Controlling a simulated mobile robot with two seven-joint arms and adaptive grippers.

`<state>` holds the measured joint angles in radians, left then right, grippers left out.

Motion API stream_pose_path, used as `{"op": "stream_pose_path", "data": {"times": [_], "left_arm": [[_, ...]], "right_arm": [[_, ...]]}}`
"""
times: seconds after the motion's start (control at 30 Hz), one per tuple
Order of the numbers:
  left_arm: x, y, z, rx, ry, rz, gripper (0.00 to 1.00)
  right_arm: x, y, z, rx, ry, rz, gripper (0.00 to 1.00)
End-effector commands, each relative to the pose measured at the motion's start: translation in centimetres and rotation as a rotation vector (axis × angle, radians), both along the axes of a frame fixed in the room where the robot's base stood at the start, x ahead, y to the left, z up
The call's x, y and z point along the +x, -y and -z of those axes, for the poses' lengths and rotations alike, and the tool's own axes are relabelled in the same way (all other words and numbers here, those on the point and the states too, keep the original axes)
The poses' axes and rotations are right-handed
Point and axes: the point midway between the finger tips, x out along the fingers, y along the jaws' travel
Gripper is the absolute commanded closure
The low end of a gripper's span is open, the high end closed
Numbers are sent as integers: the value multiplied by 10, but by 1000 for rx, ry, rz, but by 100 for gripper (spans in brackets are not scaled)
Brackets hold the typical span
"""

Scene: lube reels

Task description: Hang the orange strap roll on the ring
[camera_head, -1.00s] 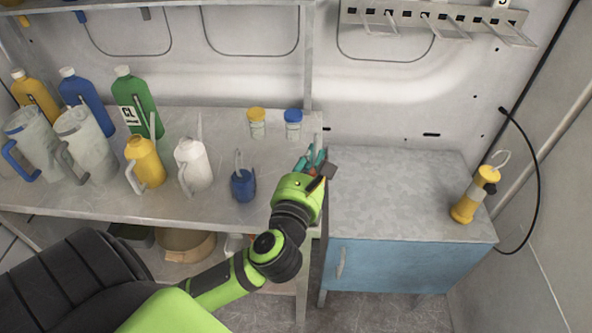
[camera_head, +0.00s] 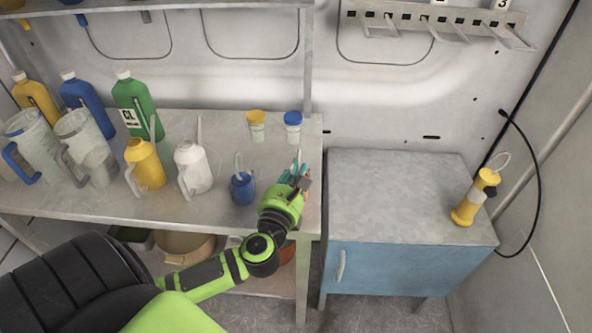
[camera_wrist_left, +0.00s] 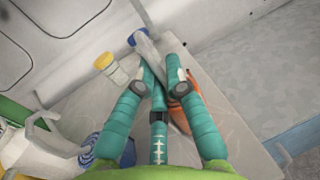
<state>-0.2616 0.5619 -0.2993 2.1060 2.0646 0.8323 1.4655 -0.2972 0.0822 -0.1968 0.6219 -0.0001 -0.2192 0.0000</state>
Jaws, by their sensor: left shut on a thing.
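My left gripper (camera_head: 297,172) is above the right end of the metal bench in the head view. In the left wrist view its teal fingers (camera_wrist_left: 163,72) are closed on an orange object, seemingly the orange strap roll (camera_wrist_left: 183,92). The fingers hide part of it, and its full shape does not show. The rail (camera_head: 435,18) high on the wall carries several wire hooks, one of them near a "3" label (camera_head: 502,4). I cannot tell which part is the ring. My right gripper is not in view.
Jars with yellow (camera_head: 257,127) and blue (camera_head: 293,127) caps stand behind. Bottles and jugs fill the bench's left. The blue cabinet (camera_head: 400,190) has a clear top except for a yellow lamp-like device (camera_head: 468,205).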

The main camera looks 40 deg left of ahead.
Motion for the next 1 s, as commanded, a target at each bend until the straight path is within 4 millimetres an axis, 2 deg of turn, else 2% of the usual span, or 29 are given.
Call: {"op": "stream_pose_path", "data": {"times": [0.07,0.1,0.13,0.17,0.47,0.57,0.77,1.0], "left_arm": [[0,0,3,0,2,-1,100],[0,0,4,-1,0,0,84],[0,0,3,0,0,0,72],[0,0,3,0,0,0,64],[0,0,2,1,0,0,64],[0,0,-3,1,1,0,64],[-31,10,3,-3,-3,1,64],[-80,27,4,-3,-3,1,64]], "right_arm": [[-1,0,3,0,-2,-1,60],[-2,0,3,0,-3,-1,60],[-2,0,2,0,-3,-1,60],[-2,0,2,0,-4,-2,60],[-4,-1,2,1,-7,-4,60],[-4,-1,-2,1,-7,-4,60],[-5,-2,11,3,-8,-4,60],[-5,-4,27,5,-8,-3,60]]}}
